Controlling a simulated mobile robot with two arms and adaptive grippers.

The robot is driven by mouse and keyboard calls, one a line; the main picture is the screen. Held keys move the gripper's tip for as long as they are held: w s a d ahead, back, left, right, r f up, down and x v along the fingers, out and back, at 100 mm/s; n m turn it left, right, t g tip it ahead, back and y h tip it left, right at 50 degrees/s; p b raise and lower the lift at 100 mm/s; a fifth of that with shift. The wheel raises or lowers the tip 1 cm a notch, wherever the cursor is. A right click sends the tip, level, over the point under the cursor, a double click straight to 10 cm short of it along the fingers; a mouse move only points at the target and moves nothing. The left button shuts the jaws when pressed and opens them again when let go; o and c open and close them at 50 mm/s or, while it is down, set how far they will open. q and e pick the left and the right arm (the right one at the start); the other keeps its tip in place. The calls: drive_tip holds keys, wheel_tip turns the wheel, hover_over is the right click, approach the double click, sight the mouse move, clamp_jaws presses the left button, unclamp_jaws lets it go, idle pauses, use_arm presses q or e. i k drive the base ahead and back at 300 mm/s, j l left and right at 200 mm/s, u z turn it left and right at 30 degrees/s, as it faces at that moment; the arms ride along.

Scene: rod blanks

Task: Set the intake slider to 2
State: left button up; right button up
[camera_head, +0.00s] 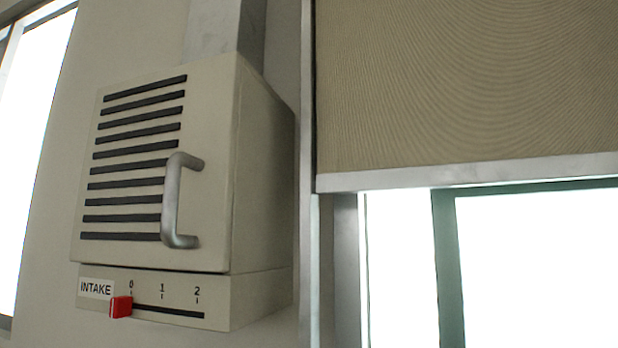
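The intake slider's red knob (121,307) sits at the left end of a dark horizontal slot (170,311), just left of and below the mark 0. The slot runs right under the marks 0, 1 and 2 on a pale strip (250,298) at the bottom of a vent box. A white label (96,289) reading INTAKE is at the strip's left end. Neither of my grippers is in view, and nothing touches the knob.
The vent box (215,120) has dark slats and a grey D-shaped handle (172,205) above the slider. A metal duct (212,30) rises from its top. To the right are a metal post, a beige blind (470,80) and a bright window. Another bright window is far left.

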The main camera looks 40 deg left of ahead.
sight(121, 306)
drive_tip(key=u, duration=1.85)
